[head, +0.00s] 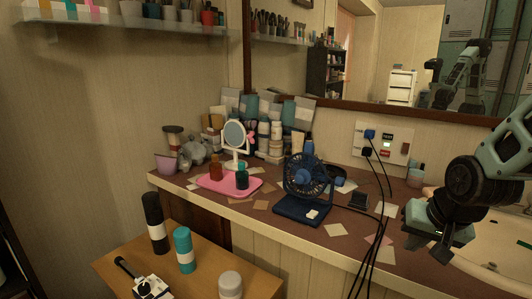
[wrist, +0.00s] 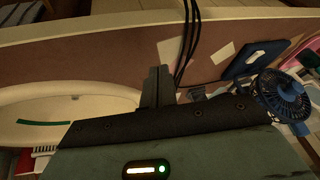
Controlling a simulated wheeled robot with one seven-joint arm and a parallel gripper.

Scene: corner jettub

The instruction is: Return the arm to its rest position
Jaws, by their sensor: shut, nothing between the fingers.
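My gripper (head: 441,256) hangs at the right of the head view, at the end of my teal and black arm. It is over the right part of the brown counter (head: 325,247), near the white basin. In the wrist view my gripper (wrist: 158,86) shows its two dark fingers together with nothing between them. It looks clear of the things around it, though its height above the counter is hard to judge.
A blue fan (head: 305,182), a pink tray (head: 229,184) with bottles and a mirror stand on the counter. Black cables (head: 378,225) hang from the wall outlet left of my gripper. A white basin (head: 490,250) lies beneath my arm. Bottles stand on a wooden table (head: 207,277) in front.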

